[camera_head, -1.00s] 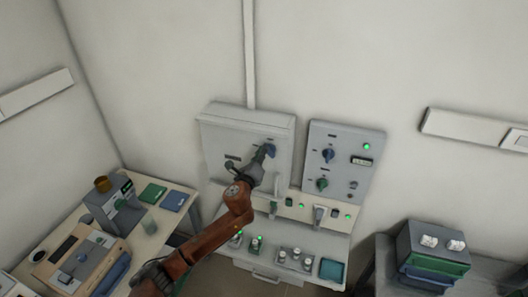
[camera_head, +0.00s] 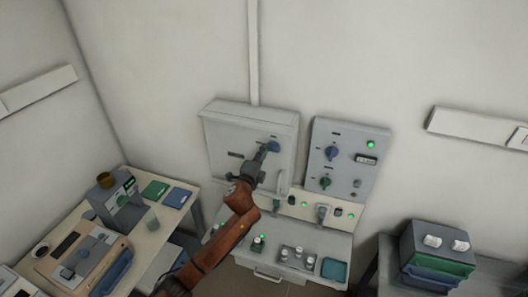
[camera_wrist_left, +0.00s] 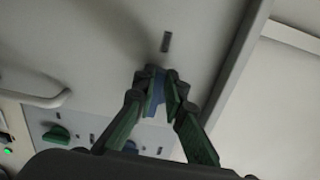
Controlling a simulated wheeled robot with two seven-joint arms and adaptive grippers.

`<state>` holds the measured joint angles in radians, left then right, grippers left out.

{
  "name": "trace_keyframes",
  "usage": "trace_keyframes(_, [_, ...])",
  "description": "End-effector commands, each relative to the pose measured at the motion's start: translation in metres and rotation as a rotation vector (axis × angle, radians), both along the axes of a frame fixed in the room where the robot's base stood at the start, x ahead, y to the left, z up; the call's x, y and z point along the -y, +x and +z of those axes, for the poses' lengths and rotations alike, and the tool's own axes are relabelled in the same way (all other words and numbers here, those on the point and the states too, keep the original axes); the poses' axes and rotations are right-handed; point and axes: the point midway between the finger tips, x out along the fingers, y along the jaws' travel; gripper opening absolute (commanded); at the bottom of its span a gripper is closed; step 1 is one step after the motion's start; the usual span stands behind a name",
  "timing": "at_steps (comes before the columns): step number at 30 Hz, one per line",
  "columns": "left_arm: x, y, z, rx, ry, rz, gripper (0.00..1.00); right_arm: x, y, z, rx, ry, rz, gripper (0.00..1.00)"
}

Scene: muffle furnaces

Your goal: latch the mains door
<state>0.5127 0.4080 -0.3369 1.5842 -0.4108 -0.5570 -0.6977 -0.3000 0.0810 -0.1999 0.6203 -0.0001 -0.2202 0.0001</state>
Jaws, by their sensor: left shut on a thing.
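The mains door (camera_head: 228,135) is the grey front of the wall box, and it looks closed or nearly so. A blue knob (camera_head: 273,146) sits near its upper right edge; it also shows in the left wrist view (camera_wrist_left: 155,98). My left gripper (camera_head: 266,153) reaches up to the door and is shut on the blue knob. In the left wrist view its green-padded fingers (camera_wrist_left: 160,88) close around the knob from both sides. A pale bar handle (camera_head: 283,182) is on the door below the knob. My right gripper is not in view.
A control panel (camera_head: 343,155) with a blue and a green knob and a green lamp stands right of the box. Below is a bench (camera_head: 300,240) with sockets and small parts. A side table (camera_head: 140,245) is left; stacked cases (camera_head: 434,255) are right.

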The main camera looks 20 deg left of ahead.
Motion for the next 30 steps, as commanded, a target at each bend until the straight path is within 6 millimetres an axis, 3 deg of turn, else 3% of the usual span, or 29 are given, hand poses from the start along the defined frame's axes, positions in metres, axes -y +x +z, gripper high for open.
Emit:
trace_keyframes(19, [0.0001, 0.0, -0.0023, -0.004, -0.055, 0.0, 0.0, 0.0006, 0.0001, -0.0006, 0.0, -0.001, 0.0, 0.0])
trace_keyframes(20, [0.0, 0.0, -0.0023, -0.004, -0.055, 0.0, 0.11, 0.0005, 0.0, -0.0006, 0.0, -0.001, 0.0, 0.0])
trace_keyframes(21, [0.0, 0.0, -0.0024, -0.004, -0.055, 0.0, 0.14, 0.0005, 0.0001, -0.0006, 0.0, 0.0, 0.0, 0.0])
trace_keyframes(27, [0.0001, 0.0, -0.002, -0.003, -0.053, 0.0, 0.28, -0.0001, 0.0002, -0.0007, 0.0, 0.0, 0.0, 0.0])
trace_keyframes(30, [0.0001, 0.0, -0.0018, -0.003, -0.053, 0.0, 0.28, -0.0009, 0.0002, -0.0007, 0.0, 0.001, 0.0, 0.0])
